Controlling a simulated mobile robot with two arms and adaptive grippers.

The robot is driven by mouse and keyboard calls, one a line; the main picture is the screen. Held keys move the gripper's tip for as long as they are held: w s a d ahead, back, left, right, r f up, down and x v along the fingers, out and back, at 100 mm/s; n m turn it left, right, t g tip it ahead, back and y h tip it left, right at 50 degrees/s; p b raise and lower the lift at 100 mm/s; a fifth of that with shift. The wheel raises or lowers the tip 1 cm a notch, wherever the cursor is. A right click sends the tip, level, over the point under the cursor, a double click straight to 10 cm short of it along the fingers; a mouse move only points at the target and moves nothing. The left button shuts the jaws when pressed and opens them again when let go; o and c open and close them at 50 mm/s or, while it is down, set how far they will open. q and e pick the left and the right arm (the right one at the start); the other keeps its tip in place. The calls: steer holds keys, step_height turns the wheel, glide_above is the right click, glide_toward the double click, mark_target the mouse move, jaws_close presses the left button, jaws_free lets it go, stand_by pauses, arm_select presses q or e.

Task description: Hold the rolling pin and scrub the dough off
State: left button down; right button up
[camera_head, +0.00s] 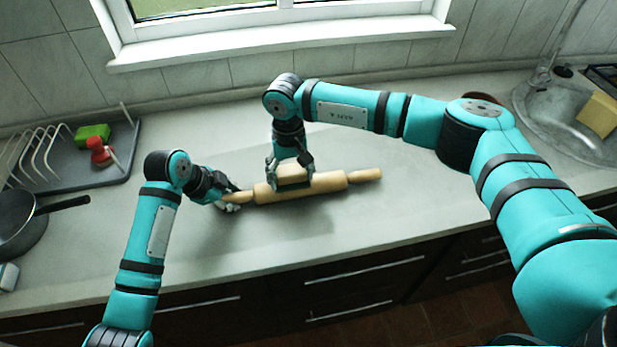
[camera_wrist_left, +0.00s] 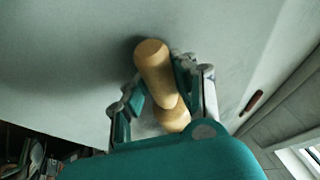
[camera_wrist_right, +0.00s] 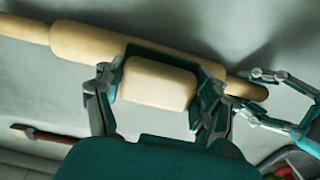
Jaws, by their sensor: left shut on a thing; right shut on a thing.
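The wooden rolling pin (camera_head: 330,181) lies across the worktop, its right handle free. My left gripper (camera_head: 232,198) is shut on its left handle, which also shows between the fingers in the left wrist view (camera_wrist_left: 153,70). My right gripper (camera_head: 290,178) is over the middle of the pin. In the right wrist view it is shut on a pale cream block (camera_wrist_right: 155,85) with rounded edges. The block is against or just above the pin's body (camera_wrist_right: 95,48); I cannot tell if they touch. I cannot make out any dough on the pin.
A dark frying pan (camera_head: 20,225) is at the left edge. A sink (camera_head: 545,115) with a yellow block (camera_head: 598,113) is at the right. The worktop before the pin is clear.

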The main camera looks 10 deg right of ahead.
arm_select(q)
steer(key=shift+r, duration=0.1)
arm_select(e)
steer(key=shift+a+f, duration=0.1)
steer(key=shift+a, duration=0.05)
step_height(320, 180, up, 13)
stand_by(0.8)
steer(key=d, duration=1)
stand_by(0.5)
arm_select(q)
steer(key=c, duration=1.1)
jaws_free()
steer(key=shift+c, duration=0.2)
